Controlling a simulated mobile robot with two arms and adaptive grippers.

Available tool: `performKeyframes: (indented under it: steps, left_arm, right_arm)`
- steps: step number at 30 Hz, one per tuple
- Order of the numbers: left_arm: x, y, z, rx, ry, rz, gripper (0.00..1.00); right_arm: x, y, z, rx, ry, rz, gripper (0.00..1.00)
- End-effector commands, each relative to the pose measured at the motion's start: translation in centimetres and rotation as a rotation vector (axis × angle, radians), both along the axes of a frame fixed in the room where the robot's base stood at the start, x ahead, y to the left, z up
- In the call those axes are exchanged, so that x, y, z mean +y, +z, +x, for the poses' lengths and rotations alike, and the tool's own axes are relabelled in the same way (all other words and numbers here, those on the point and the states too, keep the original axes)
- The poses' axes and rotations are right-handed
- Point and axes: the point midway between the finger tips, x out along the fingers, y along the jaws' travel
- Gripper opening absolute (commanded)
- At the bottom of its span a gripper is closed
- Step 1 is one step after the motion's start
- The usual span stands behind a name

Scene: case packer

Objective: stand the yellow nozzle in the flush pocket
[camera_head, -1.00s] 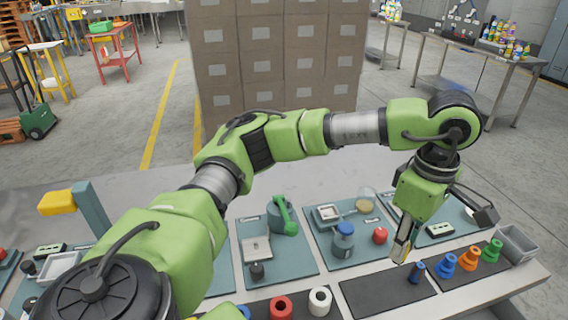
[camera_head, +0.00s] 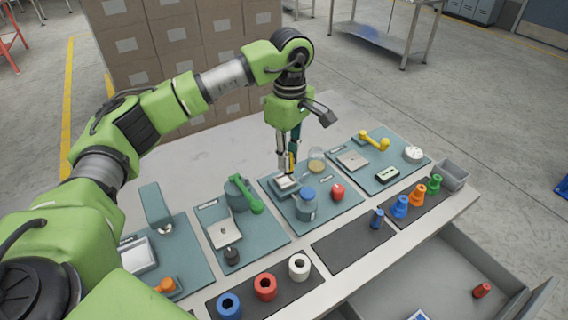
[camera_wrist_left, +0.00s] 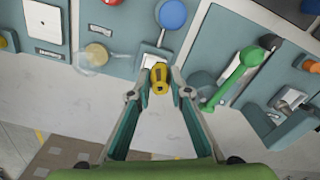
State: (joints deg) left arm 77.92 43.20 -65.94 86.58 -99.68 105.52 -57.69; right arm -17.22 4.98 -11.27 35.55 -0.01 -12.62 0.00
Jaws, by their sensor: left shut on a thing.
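My left gripper (camera_head: 287,166) points down over the middle teal mat (camera_head: 338,208), at its back edge. It is shut on the yellow nozzle (camera_wrist_left: 158,80), which sits between the fingertips in the left wrist view; only a sliver of the nozzle (camera_head: 291,164) shows in the head view. Just below the fingers is a small grey fixture with a pale top (camera_head: 284,184), partly hidden by them. I cannot read the mat labels or tell for certain which spot is the flush pocket. My right gripper is not in view.
A blue-lidded jar (camera_head: 306,206), red knob (camera_head: 338,191) and amber dish (camera_head: 317,163) stand close by. Blue (camera_head: 400,207), orange (camera_head: 417,195) and green (camera_head: 435,184) nozzles stand on a black mat. A drawer (camera_head: 440,285) is open at the front right.

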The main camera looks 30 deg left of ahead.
Motion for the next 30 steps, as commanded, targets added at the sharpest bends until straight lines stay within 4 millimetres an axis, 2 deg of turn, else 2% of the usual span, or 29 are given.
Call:
performKeyframes:
  steps: [3,11,16,29,30]
  left_arm:
    - [1.0,-1.4,0.8,0.0,0.001,0.0,0.0]
    - [2.1,-3.4,1.8,0.001,0.002,0.0,0.0]
    - [2.0,-5.6,1.7,0.0,0.0,-0.001,0.0]
    - [1.9,-6.6,1.8,-0.002,0.0,0.0,0.0]
    - [1.9,-6.5,1.8,-0.002,0.0,0.0,0.26]
  right_arm:
    - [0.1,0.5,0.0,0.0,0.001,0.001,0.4]
    - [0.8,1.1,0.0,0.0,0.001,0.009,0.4]
    - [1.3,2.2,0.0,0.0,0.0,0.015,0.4]
    - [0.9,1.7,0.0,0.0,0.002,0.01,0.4]
    - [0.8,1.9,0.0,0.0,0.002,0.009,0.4]
